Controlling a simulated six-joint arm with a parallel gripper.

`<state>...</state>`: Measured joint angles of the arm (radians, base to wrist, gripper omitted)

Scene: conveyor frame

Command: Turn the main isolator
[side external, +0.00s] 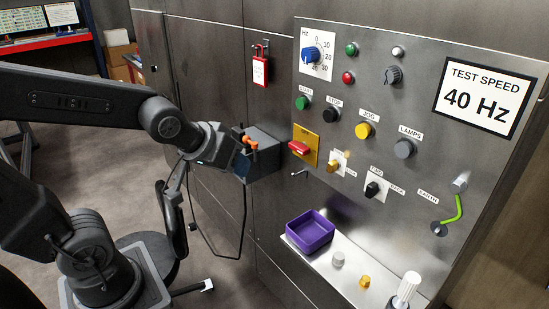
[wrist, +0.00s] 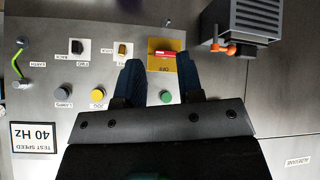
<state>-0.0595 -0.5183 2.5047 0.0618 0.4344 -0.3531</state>
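The main isolator appears to be the red handle (side external: 299,148) on a yellow plate (side external: 311,155) at the left of the steel panel. The handle lies roughly level in the side view. In the upside-down wrist view the red handle (wrist: 165,54) shows just beyond and between my fingertips. My gripper (side external: 241,163) is left of the handle and stands off from the panel. In the wrist view my gripper (wrist: 158,64) has its two dark blue fingers apart, with nothing between them.
A grey box (side external: 264,160) with orange fittings juts out left of the isolator, close to my gripper. Around the isolator are a yellow key-like switch (side external: 333,166), a green button (side external: 303,102) and a black button (side external: 329,115). A purple bin (side external: 310,232) stands on the shelf below.

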